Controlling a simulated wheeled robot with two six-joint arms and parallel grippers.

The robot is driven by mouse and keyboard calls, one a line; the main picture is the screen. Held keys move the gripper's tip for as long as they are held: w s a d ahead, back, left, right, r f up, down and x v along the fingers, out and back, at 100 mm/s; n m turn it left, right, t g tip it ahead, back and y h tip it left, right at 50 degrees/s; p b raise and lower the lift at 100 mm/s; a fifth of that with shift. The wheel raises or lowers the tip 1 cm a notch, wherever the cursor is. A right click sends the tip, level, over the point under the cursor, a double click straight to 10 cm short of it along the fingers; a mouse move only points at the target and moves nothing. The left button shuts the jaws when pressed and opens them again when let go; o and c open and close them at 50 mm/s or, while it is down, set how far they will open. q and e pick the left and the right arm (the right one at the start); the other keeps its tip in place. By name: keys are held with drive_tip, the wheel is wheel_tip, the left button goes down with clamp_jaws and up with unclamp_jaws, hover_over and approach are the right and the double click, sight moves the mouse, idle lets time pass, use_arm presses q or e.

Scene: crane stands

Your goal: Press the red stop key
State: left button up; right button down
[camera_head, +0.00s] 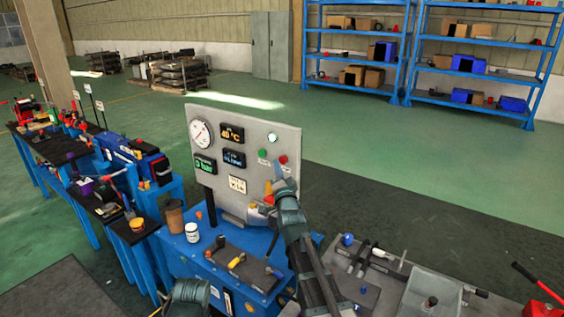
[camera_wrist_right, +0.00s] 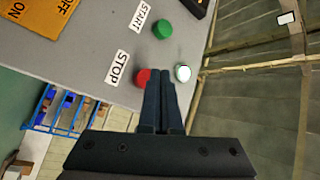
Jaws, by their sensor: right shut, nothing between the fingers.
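The red stop key (camera_head: 283,159) is a round red button on the right side of a grey upright panel (camera_head: 222,192). In the right wrist view the red stop key (camera_wrist_right: 142,76) sits beside the STOP label, partly hidden by the fingers. The green start key (camera_wrist_right: 163,28) is next to the START label; it also shows in the head view (camera_head: 262,153). My right gripper (camera_head: 279,176) is shut and empty in front of the panel, just below the red key. In the wrist view its fingertips (camera_wrist_right: 164,73) overlap the red key's edge; I cannot tell whether they touch.
A white lamp (camera_wrist_right: 183,72) is close to the fingertips. A round gauge (camera_head: 201,134) and small displays fill the panel's left. A blue bench (camera_head: 185,262) below carries a white cup (camera_head: 192,232) and a dark tray. Blue shelves (camera_head: 405,70) stand far behind over open green floor.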

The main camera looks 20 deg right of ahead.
drive_tip(key=shift+w+d, duration=0.1)
idle(0.4)
drive_tip(key=shift+w+d, duration=0.2)
drive_tip(key=shift+d, duration=0.05)
drive_tip(key=shift+w+d, duration=0.3)
drive_tip(key=shift+d, duration=0.1)
idle(1.0)
drive_tip(key=shift+s+a, duration=0.6)
drive_tip(key=shift+a, duration=0.1)
drive_tip(key=shift+s+a, duration=0.8)
drive_tip(key=shift+a, duration=0.2)
drive_tip(key=shift+s+a, duration=0.75)
drive_tip(key=shift+a, duration=0.25)
